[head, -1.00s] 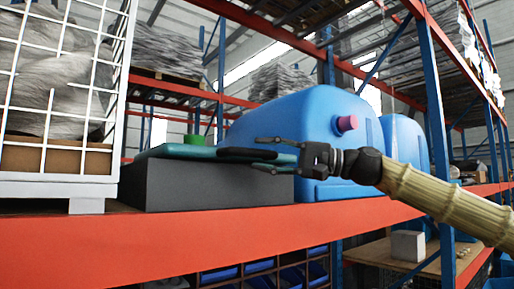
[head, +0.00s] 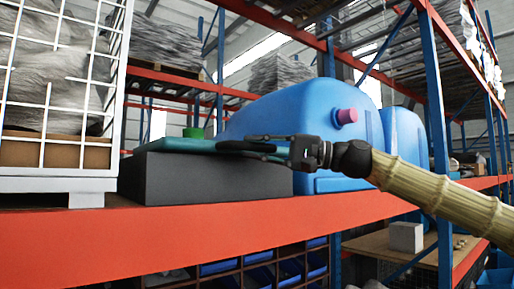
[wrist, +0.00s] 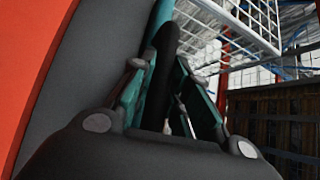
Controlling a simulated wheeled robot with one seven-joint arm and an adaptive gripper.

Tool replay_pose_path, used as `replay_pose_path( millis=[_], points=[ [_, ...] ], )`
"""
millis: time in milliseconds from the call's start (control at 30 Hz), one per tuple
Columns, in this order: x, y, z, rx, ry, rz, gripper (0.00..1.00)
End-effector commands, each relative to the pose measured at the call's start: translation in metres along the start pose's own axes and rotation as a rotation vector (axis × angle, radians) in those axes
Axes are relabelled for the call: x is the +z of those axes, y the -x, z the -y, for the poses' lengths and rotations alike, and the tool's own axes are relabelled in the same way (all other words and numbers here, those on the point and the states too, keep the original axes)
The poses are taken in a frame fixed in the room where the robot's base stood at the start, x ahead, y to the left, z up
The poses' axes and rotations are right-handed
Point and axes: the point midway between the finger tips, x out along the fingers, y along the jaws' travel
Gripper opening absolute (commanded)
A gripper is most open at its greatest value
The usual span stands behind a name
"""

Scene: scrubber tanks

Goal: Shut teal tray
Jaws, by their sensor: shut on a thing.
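The teal tray (head: 175,145) is a thin, flat piece at the top of a dark grey box (head: 205,180) on the orange shelf. It also shows as teal strips in the wrist view (wrist: 160,20). A black bar-like handle (head: 240,146) is at its right end. My gripper (head: 262,148) comes from the right, its fingers closed around the handle. In the wrist view the black handle (wrist: 164,60) runs between the two fingers. The tray's far side is hidden.
A white wire cage (head: 85,185) stands close to the box's left. A large blue tank (head: 295,115) with a pink cap is behind and right of it, near my gripper. A green cap (head: 193,132) shows behind the tray. The orange shelf beam (head: 200,235) runs along the front.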

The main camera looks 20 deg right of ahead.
Motion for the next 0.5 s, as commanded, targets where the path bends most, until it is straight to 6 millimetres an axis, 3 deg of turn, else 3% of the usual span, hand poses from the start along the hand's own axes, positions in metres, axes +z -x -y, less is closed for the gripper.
replay_pose_path(
  millis=[500],
  points=[
    [-0.038,-0.034,-0.010,0.000,0.000,-0.001,0.00]
  ],
)
